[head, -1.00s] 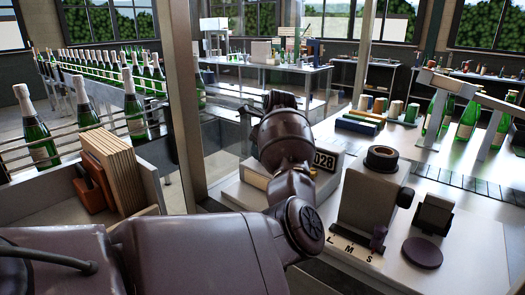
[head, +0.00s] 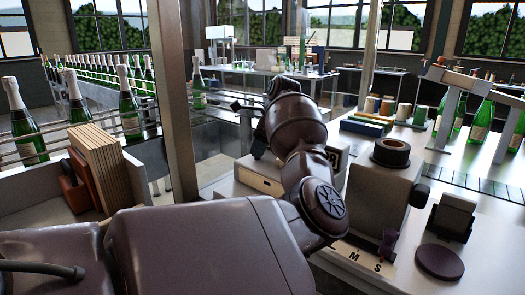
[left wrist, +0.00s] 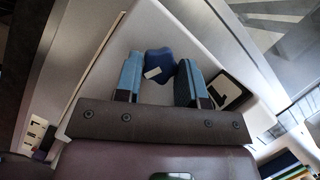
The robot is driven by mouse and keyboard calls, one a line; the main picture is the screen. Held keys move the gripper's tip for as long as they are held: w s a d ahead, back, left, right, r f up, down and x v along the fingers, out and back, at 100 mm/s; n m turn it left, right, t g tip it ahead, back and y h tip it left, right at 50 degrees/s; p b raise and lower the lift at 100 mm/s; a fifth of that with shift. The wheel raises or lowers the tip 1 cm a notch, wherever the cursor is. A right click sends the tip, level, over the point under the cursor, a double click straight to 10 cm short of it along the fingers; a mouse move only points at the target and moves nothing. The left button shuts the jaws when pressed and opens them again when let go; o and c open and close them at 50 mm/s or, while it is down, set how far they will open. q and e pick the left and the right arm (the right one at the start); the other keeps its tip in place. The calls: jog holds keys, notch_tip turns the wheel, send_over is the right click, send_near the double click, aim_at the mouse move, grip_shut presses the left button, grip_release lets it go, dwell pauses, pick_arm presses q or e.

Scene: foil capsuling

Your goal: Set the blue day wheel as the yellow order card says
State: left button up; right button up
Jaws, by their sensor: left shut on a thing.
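The blue day wheel (left wrist: 157,62) shows in the left wrist view as a small dark blue knob with a white mark. In the head view my left arm covers most of the pale stamping box (head: 262,180) and the wheel. A black tile with a white digit (left wrist: 230,92) is beside the right finger in the wrist view. A pale cream card (head: 259,182) is on the box front; its writing is too small to read. My right gripper is not in view.
A grey block marked with L, M and S (head: 378,205) and a round dark pad (head: 440,262) stand to the right. Spools (head: 387,107) and green bottles (head: 483,121) are behind. A crate holding wooden boards (head: 105,170) is at left.

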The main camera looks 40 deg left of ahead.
pick_arm(q)
jog(key=shift+r, duration=0.1)
dwell(0.5)
jog(key=o, duration=0.9)
jog(key=v, duration=1)
jog(key=shift+w+r, duration=0.15)
jog(key=shift+r, duration=0.2)
